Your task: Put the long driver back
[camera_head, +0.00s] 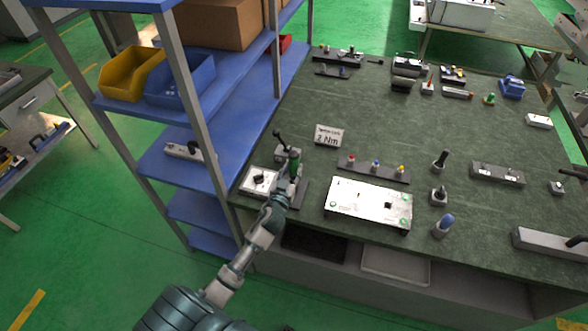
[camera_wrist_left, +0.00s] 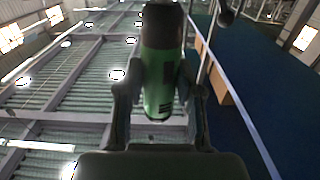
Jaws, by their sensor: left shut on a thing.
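A driver with a green handle (camera_head: 294,165) is in my left gripper (camera_head: 287,184), over the left front part of the dark green worktable (camera_head: 300,125). In the left wrist view the green handle (camera_wrist_left: 160,75) stands between the two fingers of the left gripper (camera_wrist_left: 160,98), which are closed on it. The driver's far end is not clear in either view. A dark rail (camera_head: 302,192) and a white box with a black knob (camera_head: 259,181) lie close beside and below the gripper. I do not see my right gripper.
A blue shelf rack (camera_head: 236,112) with yellow (camera_head: 128,75) and blue bins stands left of the table. The table's middle is fairly clear.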

